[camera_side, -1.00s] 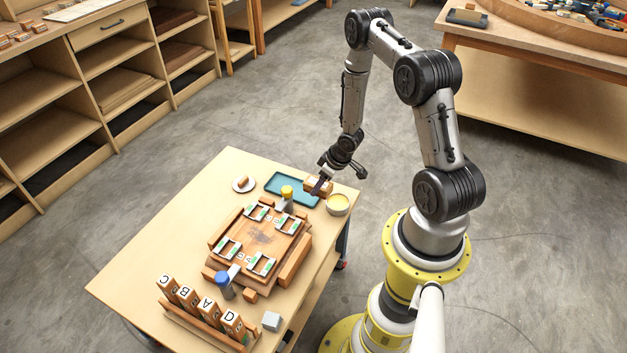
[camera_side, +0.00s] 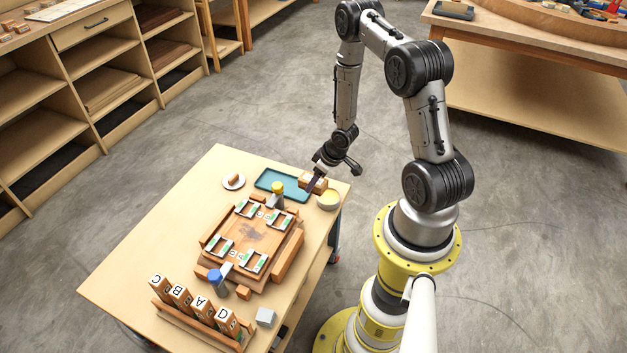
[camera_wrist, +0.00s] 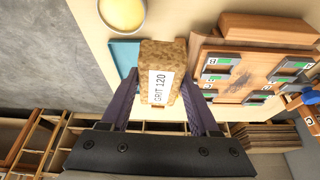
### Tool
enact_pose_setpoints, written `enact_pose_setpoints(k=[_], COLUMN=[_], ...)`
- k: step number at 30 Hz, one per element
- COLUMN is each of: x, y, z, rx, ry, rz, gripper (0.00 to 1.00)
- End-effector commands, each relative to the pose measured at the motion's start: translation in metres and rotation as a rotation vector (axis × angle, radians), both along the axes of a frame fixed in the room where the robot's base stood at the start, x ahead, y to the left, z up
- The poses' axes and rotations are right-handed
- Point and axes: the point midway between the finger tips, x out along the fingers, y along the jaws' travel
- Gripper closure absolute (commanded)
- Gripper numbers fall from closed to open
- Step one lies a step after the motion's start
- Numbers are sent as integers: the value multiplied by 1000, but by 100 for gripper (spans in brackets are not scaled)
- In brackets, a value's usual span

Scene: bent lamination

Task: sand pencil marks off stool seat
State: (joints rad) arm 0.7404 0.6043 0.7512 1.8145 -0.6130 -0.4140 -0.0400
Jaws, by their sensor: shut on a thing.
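My gripper (camera_wrist: 160,110) is shut on a brown sanding block (camera_wrist: 162,58) with a white label reading GRIT 120. In the side view my gripper (camera_side: 313,186) holds the block (camera_side: 314,183) at the far right corner of the table, by the teal tray. The stool seat (camera_side: 247,238) is a wooden slab lying in the middle of the table, with dark pencil marks (camera_side: 250,236) near its centre. It also shows at the right of the wrist view (camera_wrist: 228,70). The block is apart from the seat. Whether it touches the tray is unclear.
Several metal-and-green clamp pieces (camera_side: 254,262) sit on the seat's corners.

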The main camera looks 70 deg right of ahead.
Motion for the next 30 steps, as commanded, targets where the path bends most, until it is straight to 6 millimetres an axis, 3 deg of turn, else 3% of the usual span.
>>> enact_pose_setpoints(k=[4, 11, 14, 21, 27, 30], x=[17, 72, 101, 163, 186, 187], y=[-17, 3, 26, 109, 167, 184], z=[0, 3, 5, 10, 12, 11], rx=[-3, -2, -2, 0, 0, -1], ry=[-5, -4, -6, -4, -2, -1], rz=[-103, -158, -159, -103, -15, 20], gripper=[83, 83, 83, 83, 83, 83])
